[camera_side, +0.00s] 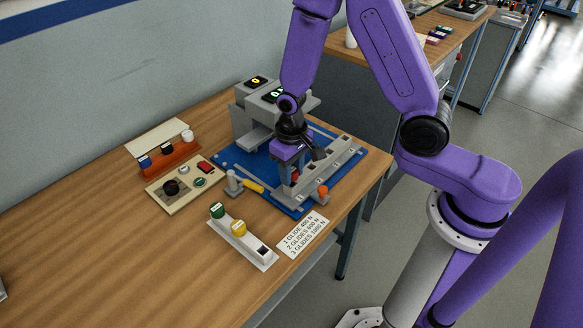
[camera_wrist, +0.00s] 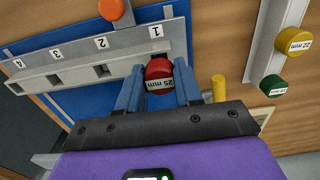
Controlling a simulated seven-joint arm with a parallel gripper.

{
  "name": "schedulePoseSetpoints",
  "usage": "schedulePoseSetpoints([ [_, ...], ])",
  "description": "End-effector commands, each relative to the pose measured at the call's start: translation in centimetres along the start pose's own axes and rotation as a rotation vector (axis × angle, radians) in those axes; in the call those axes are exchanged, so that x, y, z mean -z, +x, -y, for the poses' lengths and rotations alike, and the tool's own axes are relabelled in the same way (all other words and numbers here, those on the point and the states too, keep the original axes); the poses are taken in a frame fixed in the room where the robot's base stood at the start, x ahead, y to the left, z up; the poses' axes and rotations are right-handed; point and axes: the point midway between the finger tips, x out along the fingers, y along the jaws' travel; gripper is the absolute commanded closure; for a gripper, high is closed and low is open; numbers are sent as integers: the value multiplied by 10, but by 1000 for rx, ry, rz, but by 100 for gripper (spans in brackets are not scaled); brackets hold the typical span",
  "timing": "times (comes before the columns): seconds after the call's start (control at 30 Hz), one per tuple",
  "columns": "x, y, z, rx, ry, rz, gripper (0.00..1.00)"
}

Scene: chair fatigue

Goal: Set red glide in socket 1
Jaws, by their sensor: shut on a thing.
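The red glide (camera_wrist: 158,72), marked 25 mm, is between the two blue-grey fingers of my gripper (camera_wrist: 159,82) in the wrist view. My gripper is shut on it. In the side view the red glide (camera_side: 295,175) is partly hidden by my gripper (camera_side: 291,172). The grey socket bar (camera_wrist: 125,45) carries labels 1 to 4. The red glide is at the end by label 1 (camera_wrist: 156,31) and covers the place of socket 1. I cannot tell whether it touches or enters the socket. Square openings show by labels 2, 3 and 4.
A white rack (camera_side: 248,246) holds a green glide (camera_side: 217,209) and a yellow glide (camera_side: 238,228), with one empty square slot. A control panel (camera_side: 184,186) lies left of the blue plate (camera_side: 345,182).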

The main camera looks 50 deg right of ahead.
Motion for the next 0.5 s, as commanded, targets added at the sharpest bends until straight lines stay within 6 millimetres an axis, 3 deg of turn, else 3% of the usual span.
schedulePoseSetpoints([
  [0.47, 0, 10, 0, 0, 0, -1, 92],
  [0.5, 0, 10, 0, 0, 0, -1, 55],
])
